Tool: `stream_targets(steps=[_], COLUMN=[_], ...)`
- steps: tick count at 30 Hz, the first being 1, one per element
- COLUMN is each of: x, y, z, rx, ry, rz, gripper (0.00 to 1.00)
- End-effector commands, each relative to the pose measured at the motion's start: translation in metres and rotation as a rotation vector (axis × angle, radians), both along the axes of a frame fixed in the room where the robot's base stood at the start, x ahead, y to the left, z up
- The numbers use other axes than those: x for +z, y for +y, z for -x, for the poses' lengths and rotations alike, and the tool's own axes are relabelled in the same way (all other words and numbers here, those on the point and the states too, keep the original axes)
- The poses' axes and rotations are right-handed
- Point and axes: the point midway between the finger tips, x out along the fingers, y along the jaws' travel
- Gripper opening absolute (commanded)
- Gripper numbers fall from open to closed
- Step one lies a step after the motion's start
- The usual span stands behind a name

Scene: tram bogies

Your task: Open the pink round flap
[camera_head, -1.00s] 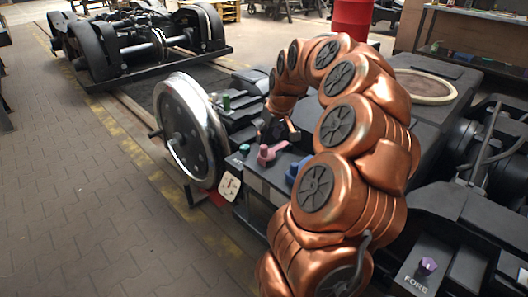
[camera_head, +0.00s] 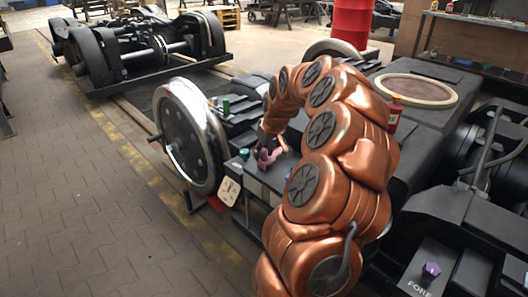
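The pink flap part (camera_head: 268,157) shows as a small pink piece with a knob-like end, on the dark bogie deck just right of the large wheel. My gripper (camera_head: 265,146) is small and dark at the end of my copper arm. It is right at the pink piece and covers part of it. I cannot tell whether it touches the pink piece or whether its fingers are open or shut. The round shape of the flap is not clear at this size.
A steel-rimmed wheel (camera_head: 189,136) stands left of the pink piece. A green knob (camera_head: 244,154) and a white tag (camera_head: 229,191) are close by. A purple knob (camera_head: 431,270) is at lower right. A red bottle (camera_head: 394,113) stands behind my arm. The paved floor (camera_head: 80,200) is clear.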

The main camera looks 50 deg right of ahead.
Motion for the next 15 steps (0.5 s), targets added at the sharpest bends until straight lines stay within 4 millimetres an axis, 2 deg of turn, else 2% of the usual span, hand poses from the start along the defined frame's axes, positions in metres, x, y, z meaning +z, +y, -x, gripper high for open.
stream_targets(steps=[1, 10, 15], x=[0.0000, 0.0001, 0.0001], y=[0.0000, 0.0000, 0.0000], z=[0.0000, 0.0000, 0.0001], rx=[0.000, 0.000, 0.000], ry=[0.000, 0.000, 0.000], rz=[0.000, 0.000, 0.000], gripper=[0.31, 0.00, 0.00])
